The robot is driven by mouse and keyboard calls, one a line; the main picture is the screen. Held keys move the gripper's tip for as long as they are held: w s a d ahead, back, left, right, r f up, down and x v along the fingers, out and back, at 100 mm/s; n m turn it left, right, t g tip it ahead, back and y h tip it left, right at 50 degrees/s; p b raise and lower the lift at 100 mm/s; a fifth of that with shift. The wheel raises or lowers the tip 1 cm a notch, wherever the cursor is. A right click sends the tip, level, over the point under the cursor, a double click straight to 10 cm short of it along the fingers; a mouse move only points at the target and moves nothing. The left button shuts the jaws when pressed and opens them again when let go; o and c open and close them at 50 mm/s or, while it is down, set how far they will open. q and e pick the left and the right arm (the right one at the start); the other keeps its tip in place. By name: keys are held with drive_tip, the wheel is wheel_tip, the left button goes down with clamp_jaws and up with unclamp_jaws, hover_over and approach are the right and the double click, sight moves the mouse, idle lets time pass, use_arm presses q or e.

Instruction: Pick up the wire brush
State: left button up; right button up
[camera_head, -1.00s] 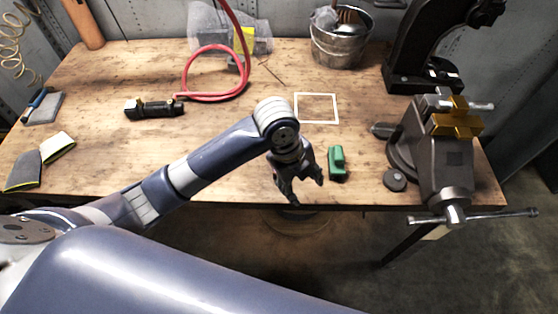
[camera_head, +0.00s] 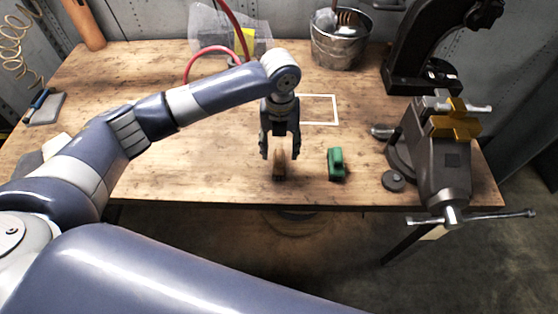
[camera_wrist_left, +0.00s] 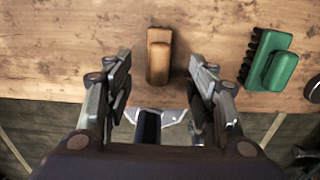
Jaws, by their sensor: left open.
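A small wooden block-shaped piece (camera_head: 279,165) lies near the front edge of the workbench (camera_head: 230,180). My left gripper (camera_head: 280,153) points down, open and empty, above the wooden piece. In the left wrist view the wooden piece lies between the lines of the two fingers, apart from both. My right gripper is out of view.
A vise (camera_head: 440,150) stands at the right, with a dark round piece (camera_head: 393,180) beside it. A white square outline (camera_head: 334,109) marks the bench top behind the green brush. A metal bucket (camera_head: 340,45) and a red hose (camera_head: 205,51) are at the back.

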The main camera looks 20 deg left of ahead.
sight(279, 155)
use_arm(q)
wheel_tip(279, 155, down, 5)
drive_tip(key=shift+s+a+r+p, duration=0.1)
drive_tip(key=shift+p, duration=0.85)
drive_tip(key=shift+f, duration=0.35)
drive_tip(key=c, duration=1.2)
